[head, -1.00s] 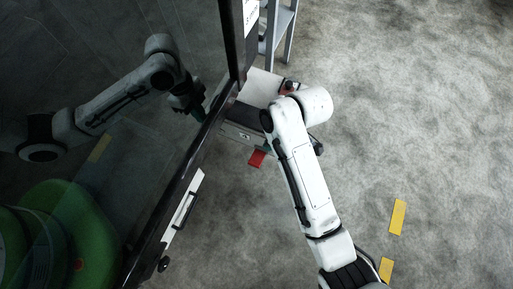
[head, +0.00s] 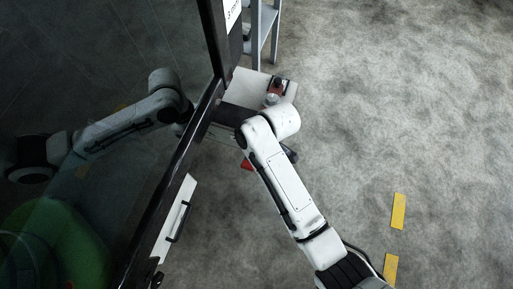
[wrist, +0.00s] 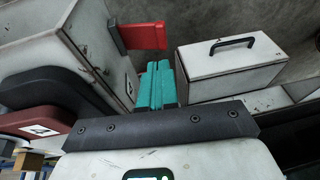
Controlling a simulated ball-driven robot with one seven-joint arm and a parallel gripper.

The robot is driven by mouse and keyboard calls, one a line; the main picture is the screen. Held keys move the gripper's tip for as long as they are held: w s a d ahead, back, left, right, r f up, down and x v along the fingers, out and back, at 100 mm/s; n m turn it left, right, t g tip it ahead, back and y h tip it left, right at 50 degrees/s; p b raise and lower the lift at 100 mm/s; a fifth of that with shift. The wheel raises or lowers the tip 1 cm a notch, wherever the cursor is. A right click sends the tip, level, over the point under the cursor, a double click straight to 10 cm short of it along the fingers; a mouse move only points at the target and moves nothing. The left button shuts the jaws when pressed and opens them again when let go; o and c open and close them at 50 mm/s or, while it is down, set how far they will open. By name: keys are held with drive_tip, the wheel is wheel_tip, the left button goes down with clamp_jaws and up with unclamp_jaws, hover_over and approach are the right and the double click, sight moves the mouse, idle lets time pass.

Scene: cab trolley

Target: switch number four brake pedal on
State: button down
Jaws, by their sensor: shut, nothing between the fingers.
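A red pedal (wrist: 143,36) sticks out from the side of a worn white housing (wrist: 95,45) in the wrist view. In the head view a small part of the red pedal (head: 247,164) shows beside my arm. My gripper (wrist: 158,70) has teal fingers, shut together and empty. In the picture its tips lie just below the pedal; I cannot tell whether they touch it. The arm hides the gripper in the head view. A label (wrist: 40,130) with a dark mark sits on a dark red part at lower left; I cannot read its number for sure.
A white box with a black handle (wrist: 223,75) stands right of the fingers. Dark glass with a black frame (head: 175,185) runs along the left, reflecting my arm. A grey shelf frame (head: 262,35) stands behind. The floor on the right is open, with yellow marks (head: 398,210).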

sight(247, 167)
drive_tip(key=f, duration=0.1)
drive_tip(key=f+b, duration=0.1)
drive_tip(key=f, duration=0.1)
drive_tip(key=s+f, duration=0.1)
drive_tip(key=shift+s+a+f, duration=0.1)
drive_tip(key=shift+a+f, duration=0.25)
drive_tip(key=shift+s, duration=0.1)
drive_tip(key=shift+s+f+t, duration=0.1)
drive_tip(key=shift+f+t, duration=0.1)
drive_tip(key=shift+t, duration=0.1)
drive_tip(key=shift+s+f, duration=0.1)
drive_tip(key=shift+s+a+f+n+t+h+b, duration=0.15)
drive_tip(key=shift+s+f+t+h, duration=0.2)
drive_tip(key=shift+f+t, duration=0.5)
drive_tip(key=shift+s+a+f+n+t+h+b, duration=0.1)
drive_tip(key=shift+s+a+f+n+t+h, duration=0.15)
drive_tip(key=shift+f+t, duration=0.55)
drive_tip(key=shift+s+a+f+n+t+h+b, duration=0.15)
drive_tip(key=shift+s+f+t+h, duration=0.25)
drive_tip(key=shift+f+t, duration=0.4)
drive_tip(key=shift+d, duration=0.1)
